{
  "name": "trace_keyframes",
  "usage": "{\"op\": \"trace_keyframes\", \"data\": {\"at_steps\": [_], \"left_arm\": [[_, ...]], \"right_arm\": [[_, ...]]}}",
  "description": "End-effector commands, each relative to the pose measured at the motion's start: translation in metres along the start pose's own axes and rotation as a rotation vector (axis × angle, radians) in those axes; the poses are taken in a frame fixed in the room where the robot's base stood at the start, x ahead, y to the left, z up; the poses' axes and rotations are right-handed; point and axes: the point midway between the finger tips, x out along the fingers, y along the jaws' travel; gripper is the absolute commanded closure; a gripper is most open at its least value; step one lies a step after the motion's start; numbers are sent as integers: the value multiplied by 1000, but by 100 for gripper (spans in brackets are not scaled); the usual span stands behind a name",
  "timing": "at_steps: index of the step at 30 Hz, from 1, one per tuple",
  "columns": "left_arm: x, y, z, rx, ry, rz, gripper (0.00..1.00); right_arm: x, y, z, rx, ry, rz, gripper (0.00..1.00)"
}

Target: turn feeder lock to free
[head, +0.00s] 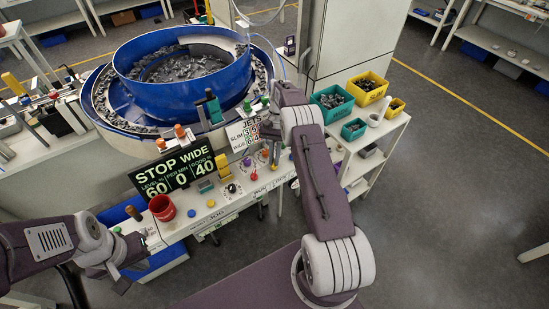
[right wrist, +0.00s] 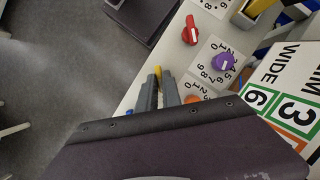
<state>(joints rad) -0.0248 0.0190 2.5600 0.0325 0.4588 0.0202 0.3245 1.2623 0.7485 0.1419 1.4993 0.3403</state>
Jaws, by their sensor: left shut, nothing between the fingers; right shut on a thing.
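My right gripper (right wrist: 158,86) is shut on a small yellow piece (right wrist: 157,72) at the console's edge in the right wrist view. Only the tip of this piece shows between the fingers, and I cannot read a label that says whether it is the feeder lock. My left gripper (head: 137,243) is shut and empty at the front left of the console (head: 180,229).
A blue bowl feeder (head: 140,95) stands behind the console. A sign (head: 175,167) reads STOP WIDE. Teal and yellow bins (head: 368,82) sit on a shelf at right.

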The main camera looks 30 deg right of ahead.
Motion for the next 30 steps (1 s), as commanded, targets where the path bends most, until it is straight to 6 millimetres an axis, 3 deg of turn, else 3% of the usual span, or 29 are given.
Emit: {"op": "trace_keyframes", "data": {"at_steps": [13,16,25,30], "left_arm": [[0,0,0,0,0,0,100],[0,0,0,0,0,0,100],[-1,0,0,0,0,0,100],[-30,1,-3,0,0,0,100]], "right_arm": [[-1,0,0,-11,1,4,100],[-1,0,0,-11,1,4,69],[-2,0,1,-9,1,4,69],[-31,0,16,-11,1,4,69]]}}
